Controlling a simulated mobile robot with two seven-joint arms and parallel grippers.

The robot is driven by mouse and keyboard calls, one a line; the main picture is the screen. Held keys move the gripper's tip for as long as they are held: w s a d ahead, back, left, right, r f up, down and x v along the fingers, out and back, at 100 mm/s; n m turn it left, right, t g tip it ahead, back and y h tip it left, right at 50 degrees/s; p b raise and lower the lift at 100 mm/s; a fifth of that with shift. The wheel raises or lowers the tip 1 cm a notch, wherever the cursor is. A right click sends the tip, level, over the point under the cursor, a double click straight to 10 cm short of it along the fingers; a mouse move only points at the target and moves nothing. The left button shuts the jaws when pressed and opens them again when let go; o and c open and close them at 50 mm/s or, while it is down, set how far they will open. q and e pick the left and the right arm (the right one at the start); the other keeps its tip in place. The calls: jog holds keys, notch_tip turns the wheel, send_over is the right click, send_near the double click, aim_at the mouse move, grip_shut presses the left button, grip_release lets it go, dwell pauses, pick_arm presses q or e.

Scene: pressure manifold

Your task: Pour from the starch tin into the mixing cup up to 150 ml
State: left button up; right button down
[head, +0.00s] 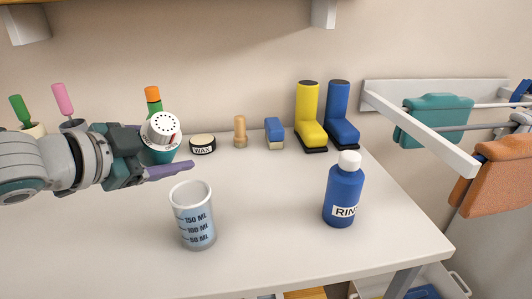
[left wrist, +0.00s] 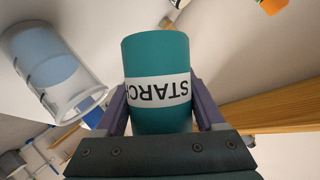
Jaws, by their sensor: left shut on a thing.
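My left gripper (head: 158,160) is shut on the teal starch tin (left wrist: 157,55), whose STARCH label lies between the fingers in the left wrist view. In the head view the starch tin (head: 160,130) shows its white perforated cap, tipped toward the camera, above and behind the mixing cup. The clear mixing cup (head: 193,218) stands upright on the table with 50, 100 and 150 ML marks. It looks bluish inside; the exact level is hard to read. The mixing cup (left wrist: 55,75) also shows at the left of the left wrist view. No stream shows. My right gripper is out of view.
A blue RINSE-type bottle (head: 344,195) stands right of the cup. A wax tin (head: 203,144), brushes, and yellow (head: 308,115) and blue boots (head: 341,115) line the back. A rack with teal and orange cloths (head: 497,170) is at right. The table between cup and bottle is clear.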

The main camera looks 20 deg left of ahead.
pick_arm(q)
jog(key=shift+r+m+y+b, duration=0.4)
jog(key=shift+m+y, duration=0.1)
dwell(1.8)
jog(key=shift+a+f+m+t+y+b, duration=0.1)
jog(key=shift+f+m+t+y+b, duration=0.35)
jog(key=shift+b, duration=0.8)
dwell(1.3)
jog(key=shift+r+m+y+b, duration=0.25)
jog(key=shift+r+m+b, duration=0.35)
jog(key=shift+m, duration=0.15)
dwell(1.8)
jog(key=shift+f+b, duration=0.1)
jog(key=shift+b, duration=0.2)
dwell(0.3)
